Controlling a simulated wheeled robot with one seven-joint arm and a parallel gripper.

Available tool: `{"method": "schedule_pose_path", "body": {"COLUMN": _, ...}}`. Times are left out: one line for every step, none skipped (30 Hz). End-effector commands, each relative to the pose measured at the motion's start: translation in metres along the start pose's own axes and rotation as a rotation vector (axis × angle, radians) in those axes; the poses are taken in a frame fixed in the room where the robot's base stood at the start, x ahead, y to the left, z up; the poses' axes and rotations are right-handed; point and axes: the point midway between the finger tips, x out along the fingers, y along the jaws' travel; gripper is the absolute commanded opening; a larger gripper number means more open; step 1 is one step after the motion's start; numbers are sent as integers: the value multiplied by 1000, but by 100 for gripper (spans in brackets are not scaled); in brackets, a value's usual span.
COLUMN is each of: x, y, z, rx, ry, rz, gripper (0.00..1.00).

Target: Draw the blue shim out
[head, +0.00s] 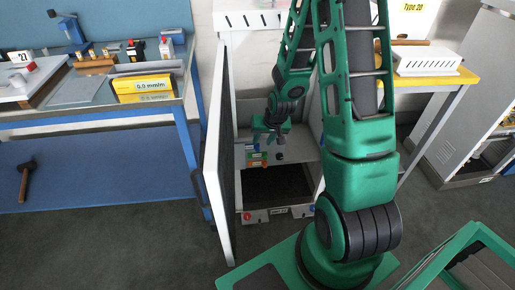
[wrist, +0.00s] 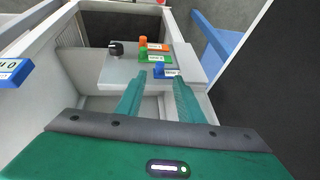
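The blue shim (wrist: 160,72) has a small white label and lies on a pale panel inside the cabinet, lowest of a column of coloured shims in the wrist view. The green shim (wrist: 155,57) is just above it and the orange shim (wrist: 152,45) above that. My gripper (wrist: 160,82) is open, with its two green fingers pointing at the blue shim and their tips near its two ends. Whether they touch it I cannot tell. In the head view my gripper (head: 270,136) is inside the cabinet, above the orange shim (head: 257,163).
A black knob (wrist: 116,48) stands on the panel beside the shims. The cabinet door (head: 217,160) stands open at the left. A dark opening (head: 278,187) lies below the panel. A blue workbench (head: 95,115) is at the left and a yellow-edged table (head: 430,80) at the right.

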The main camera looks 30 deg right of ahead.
Motion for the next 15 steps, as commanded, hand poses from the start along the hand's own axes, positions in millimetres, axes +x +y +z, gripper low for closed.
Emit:
{"method": "schedule_pose_path", "body": {"x": 8, "y": 0, "z": 0, "rx": 0, "ry": -1, "rz": 0, "gripper": 34}}
{"method": "schedule_pose_path", "body": {"x": 13, "y": 0, "z": 1, "rx": 0, "ry": -3, "rz": 0, "gripper": 34}}
{"method": "schedule_pose_path", "body": {"x": 18, "y": 0, "z": 1, "rx": 0, "ry": -3, "rz": 0, "gripper": 34}}
{"method": "schedule_pose_path", "body": {"x": 22, "y": 0, "z": 1, "rx": 0, "ry": -3, "rz": 0, "gripper": 34}}
{"method": "schedule_pose_path", "body": {"x": 26, "y": 0, "z": 1, "rx": 0, "ry": -3, "rz": 0, "gripper": 34}}
{"method": "schedule_pose_path", "body": {"x": 32, "y": 0, "z": 0, "rx": 0, "ry": -2, "rz": 0, "gripper": 34}}
{"method": "schedule_pose_path", "body": {"x": 36, "y": 0, "z": 1, "rx": 0, "ry": -3, "rz": 0, "gripper": 34}}
{"method": "schedule_pose_path", "body": {"x": 40, "y": 0, "z": 0, "rx": 0, "ry": -2, "rz": 0, "gripper": 34}}
{"method": "schedule_pose_path", "body": {"x": 46, "y": 0, "z": 1, "rx": 0, "ry": -2, "rz": 0, "gripper": 34}}
{"method": "schedule_pose_path", "body": {"x": 49, "y": 0, "z": 1, "rx": 0, "ry": -2, "rz": 0, "gripper": 34}}
{"method": "schedule_pose_path", "body": {"x": 53, "y": 0, "z": 0, "rx": 0, "ry": -1, "rz": 0, "gripper": 34}}
{"method": "schedule_pose_path", "body": {"x": 57, "y": 0, "z": 0, "rx": 0, "ry": -2, "rz": 0, "gripper": 34}}
{"method": "schedule_pose_path", "body": {"x": 60, "y": 0, "z": 0, "rx": 0, "ry": -2, "rz": 0, "gripper": 34}}
{"method": "schedule_pose_path", "body": {"x": 63, "y": 0, "z": 0, "rx": 0, "ry": -1, "rz": 0, "gripper": 34}}
{"method": "schedule_pose_path", "body": {"x": 66, "y": 0, "z": 0, "rx": 0, "ry": -1, "rz": 0, "gripper": 34}}
